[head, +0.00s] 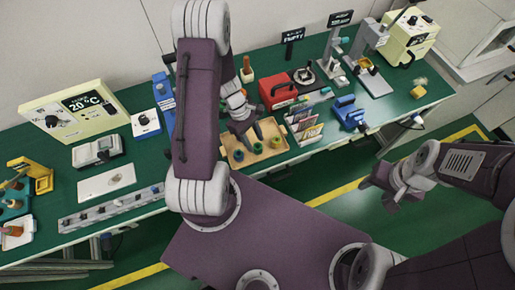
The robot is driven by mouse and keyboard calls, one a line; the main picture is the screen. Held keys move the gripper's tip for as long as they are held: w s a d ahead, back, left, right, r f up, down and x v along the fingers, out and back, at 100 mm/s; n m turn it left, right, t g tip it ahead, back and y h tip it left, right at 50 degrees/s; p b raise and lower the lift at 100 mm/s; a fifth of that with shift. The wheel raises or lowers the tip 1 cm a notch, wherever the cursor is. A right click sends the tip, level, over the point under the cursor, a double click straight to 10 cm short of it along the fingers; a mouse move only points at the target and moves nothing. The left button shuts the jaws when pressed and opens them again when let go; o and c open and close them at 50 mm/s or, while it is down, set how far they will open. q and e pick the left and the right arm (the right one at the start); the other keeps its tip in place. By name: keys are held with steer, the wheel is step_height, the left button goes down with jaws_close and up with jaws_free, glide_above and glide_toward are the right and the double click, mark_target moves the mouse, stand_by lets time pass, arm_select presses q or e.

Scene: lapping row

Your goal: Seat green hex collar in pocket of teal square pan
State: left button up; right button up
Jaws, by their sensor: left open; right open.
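A small green ring-like piece (238,155), probably the green hex collar, lies in a shallow tan tray (268,160) on the bench; its hex shape is too small to make out. My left gripper (246,140) is open and empty, pointing down just above the tray, close to the green piece. A teal holder (13,213) at the far left edge of the bench may be the teal square pan; it is partly cut off and its pocket cannot be made out. My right gripper (388,194) is open and empty, over the floor away from the bench.
A yellow piece (257,148) and an orange piece (276,142) share the tray. A red toolbox (278,92) stands behind it, and a card rack (304,128) to its right. A long grey strip (112,208) lies along the left front edge. My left arm hides part of the bench.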

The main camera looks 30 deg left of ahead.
mark_target(258, 148)
arm_select(q)
steer(key=x, duration=0.3)
steer(key=shift+d+f+b, duration=0.1)
steer(key=shift+b, duration=0.2)
steer(key=shift+d+f, duration=0.15)
steer(key=shift+f, duration=0.1)
steer(key=shift+r, duration=0.1)
steer(key=c, duration=0.9)
jaws_close()
steer(key=shift+r, duration=0.1)
